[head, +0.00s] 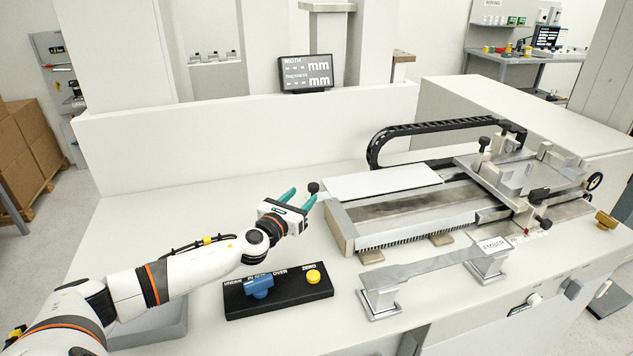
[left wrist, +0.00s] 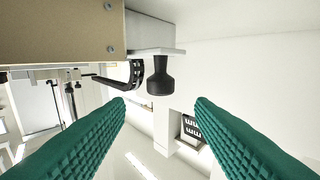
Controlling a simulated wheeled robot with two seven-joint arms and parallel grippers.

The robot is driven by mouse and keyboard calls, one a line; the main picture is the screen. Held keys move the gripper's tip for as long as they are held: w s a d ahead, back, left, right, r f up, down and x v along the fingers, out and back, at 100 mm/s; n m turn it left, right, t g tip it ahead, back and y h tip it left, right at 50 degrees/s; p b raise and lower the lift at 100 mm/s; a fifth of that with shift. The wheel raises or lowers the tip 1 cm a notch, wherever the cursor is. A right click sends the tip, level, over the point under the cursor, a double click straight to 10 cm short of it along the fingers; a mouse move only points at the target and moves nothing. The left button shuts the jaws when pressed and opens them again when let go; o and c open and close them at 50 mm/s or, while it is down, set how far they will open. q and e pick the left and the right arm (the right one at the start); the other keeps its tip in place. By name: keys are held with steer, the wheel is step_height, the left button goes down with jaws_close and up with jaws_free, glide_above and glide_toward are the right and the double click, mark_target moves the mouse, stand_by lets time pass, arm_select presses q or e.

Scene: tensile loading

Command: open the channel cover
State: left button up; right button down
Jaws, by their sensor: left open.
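The channel cover (head: 383,183) is a flat light-grey plate lying along the back of the metal test bench (head: 345,222). A black knob (head: 313,187) shows by its left end. In the left wrist view the knob (left wrist: 159,78) stands out from the edge of a thin plate (left wrist: 157,51). My left gripper (head: 299,199), with green ridged fingers, is open and empty beside the bench's left end. In the left wrist view the knob appears between the fingers' lines, just beyond the tips, with no contact visible. My right gripper is out of view.
A black control box (head: 278,295) with a blue switch and yellow button sits in front of my left arm. A flat metal specimen (head: 420,264) rests on two blocks at front. A black cable chain (head: 440,127) arches behind the cover. A display (head: 306,74) stands behind.

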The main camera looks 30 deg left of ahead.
arm_select(q)
steer(key=w, duration=0.9)
steer(key=shift+w+a+f, duration=0.1)
steer(key=shift+a, duration=0.3)
jaws_close()
